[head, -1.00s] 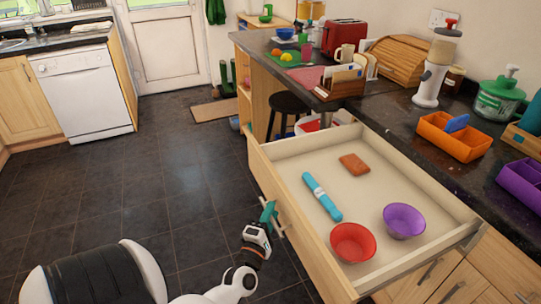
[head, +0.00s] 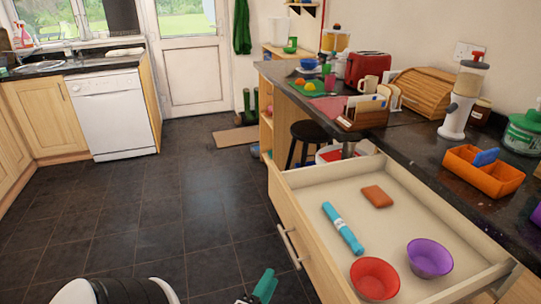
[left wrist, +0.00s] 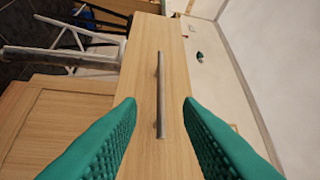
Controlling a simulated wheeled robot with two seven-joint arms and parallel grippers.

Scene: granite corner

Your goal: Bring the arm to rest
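My left gripper (head: 262,288) shows at the bottom edge of the head view, with green fingers, to the lower left of the drawer handle (head: 289,246). In the left wrist view my left gripper (left wrist: 160,103) is open, its two green fingers wide apart. The metal handle (left wrist: 161,95) shows in the gap between them, touching neither finger, on the wooden drawer front (left wrist: 147,60). The drawer (head: 402,222) stands pulled out. My right gripper is in neither view.
In the drawer lie a blue rolled item (head: 343,228), an orange-brown block (head: 377,196), a red bowl (head: 375,280) and a purple bowl (head: 430,258). A black stool (head: 312,132) stands behind it. The dark tiled floor (head: 190,210) to the left is clear.

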